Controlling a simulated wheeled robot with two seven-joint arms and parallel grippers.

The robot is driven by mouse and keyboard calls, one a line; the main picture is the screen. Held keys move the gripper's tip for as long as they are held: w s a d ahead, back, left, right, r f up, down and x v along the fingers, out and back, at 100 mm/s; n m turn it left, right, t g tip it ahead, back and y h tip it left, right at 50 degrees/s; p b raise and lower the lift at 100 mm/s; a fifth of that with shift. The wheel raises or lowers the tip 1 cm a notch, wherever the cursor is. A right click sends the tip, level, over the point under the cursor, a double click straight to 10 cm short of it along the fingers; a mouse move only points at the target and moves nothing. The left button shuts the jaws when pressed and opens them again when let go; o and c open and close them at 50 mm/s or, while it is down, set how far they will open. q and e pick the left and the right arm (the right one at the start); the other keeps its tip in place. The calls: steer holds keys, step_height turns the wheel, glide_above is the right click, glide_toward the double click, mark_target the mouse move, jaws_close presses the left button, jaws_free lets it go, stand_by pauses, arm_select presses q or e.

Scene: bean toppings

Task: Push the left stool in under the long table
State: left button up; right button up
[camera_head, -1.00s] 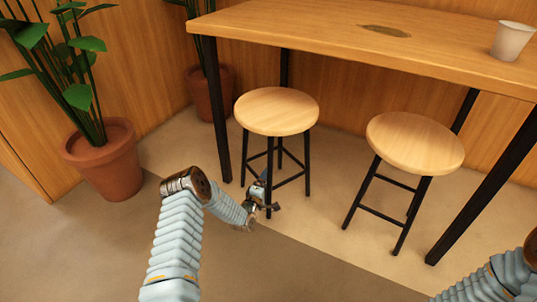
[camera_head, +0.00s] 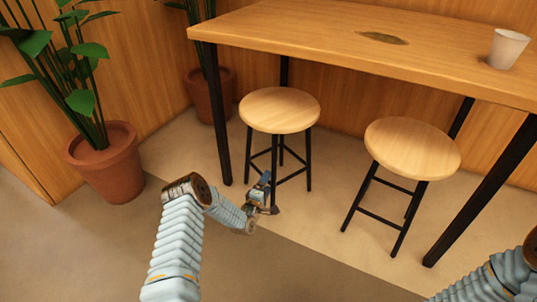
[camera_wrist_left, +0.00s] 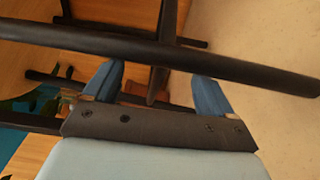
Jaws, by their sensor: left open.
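The left stool (camera_head: 279,110) has a round light wood seat and black legs. It stands upright at the front edge of the long table (camera_head: 330,52), near the table's left front leg. My left gripper (camera_head: 266,190) is low at the stool's front legs. In the left wrist view my left gripper (camera_wrist_left: 155,95) is open, its two blue fingers apart, with a black bar of the stool (camera_wrist_left: 170,50) running across just beyond them. I cannot tell whether they touch. My right gripper is out of view; only part of that arm shows at the lower right.
A second stool (camera_head: 412,150) stands to the right. A white cup (camera_head: 507,48) and a dark flat patch (camera_head: 384,38) are on the tabletop. Potted plants (camera_head: 106,165) stand at the left. The floor in front is clear.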

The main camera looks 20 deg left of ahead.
arm_select(q)
steer(key=s+p, duration=0.2)
steer(key=s, duration=0.6)
steer(key=shift+p, duration=0.35)
steer(key=shift+w+d, duration=0.1)
steer(key=shift+d, duration=0.05)
